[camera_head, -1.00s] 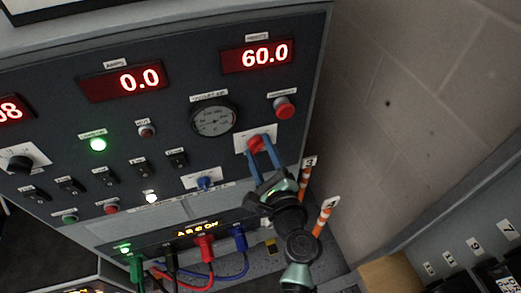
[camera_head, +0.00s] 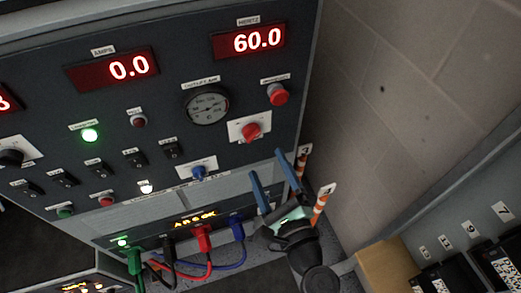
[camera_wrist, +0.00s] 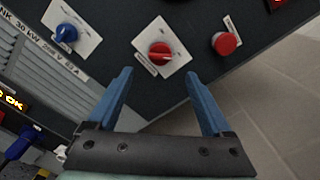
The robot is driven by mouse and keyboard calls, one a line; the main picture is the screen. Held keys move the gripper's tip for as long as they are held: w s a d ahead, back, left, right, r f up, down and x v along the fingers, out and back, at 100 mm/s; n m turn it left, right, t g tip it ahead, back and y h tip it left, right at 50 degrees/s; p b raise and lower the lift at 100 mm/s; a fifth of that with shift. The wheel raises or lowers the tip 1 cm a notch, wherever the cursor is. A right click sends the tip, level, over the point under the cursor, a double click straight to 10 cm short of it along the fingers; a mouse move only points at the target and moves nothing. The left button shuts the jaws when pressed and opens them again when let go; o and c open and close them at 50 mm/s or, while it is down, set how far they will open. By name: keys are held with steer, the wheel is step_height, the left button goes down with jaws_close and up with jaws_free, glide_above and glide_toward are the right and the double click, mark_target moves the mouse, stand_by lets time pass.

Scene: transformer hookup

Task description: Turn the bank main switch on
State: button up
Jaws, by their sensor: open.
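A red rotary switch (camera_head: 251,131) on a square white plate sits on the dark panel face. It also shows in the wrist view (camera_wrist: 160,54), with its handle bar slanted across the plate. A blue rotary switch (camera_head: 199,172) on a white plate is to its lower left, and it is at the upper left of the wrist view (camera_wrist: 66,34). I cannot read which one is labelled bank main. My gripper (camera_head: 266,164) is open and empty, with its blue fingers below the red switch and apart from it. In the wrist view the fingertips (camera_wrist: 158,77) straddle the space just below the red switch.
A red mushroom button (camera_head: 278,94) is to the upper right of the red switch. Plugged cables (camera_head: 203,240) hang from the lower panel at left. Orange-striped posts (camera_head: 320,205) stand right of my gripper. A wall bounds the right.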

steer(key=v, duration=0.4)
steer(key=shift+s+d, duration=0.1)
steer(key=shift+s, duration=0.05)
stand_by(0.4)
steer(key=w+a+r+n+t+p, duration=0.1)
steer(key=w+r+n, duration=0.3)
steer(key=r, duration=0.5)
steer(key=w+a+r+n+p, duration=0.2)
steer(key=r+n, duration=0.4)
steer(key=r, duration=0.4)
steer(key=w+a+r+n+t+p, duration=0.1)
steer(key=w+r+n, duration=0.3)
steer(key=r, duration=0.5)
steer(key=s+r+n+t+h+p, duration=0.1)
steer(key=s+r+n+t+h, duration=0.1)
steer(key=r, duration=0.9)
steer(key=s+r+n+t+h+p, duration=0.1)
steer(key=s+r+n+t+p, duration=0.1)
steer(key=s+r, duration=0.4)
steer(key=s+r+n+t+h+p, duration=0.1)
steer(key=s+r+n+t, duration=0.3)
steer(key=r, duration=1.1)
steer(key=shift+s+r+n+h, duration=0.3)
steer(key=shift+s+n+h, duration=0.1)
steer(key=shift+n+h, duration=0.4)
steer(key=shift+a+f, duration=0.1)
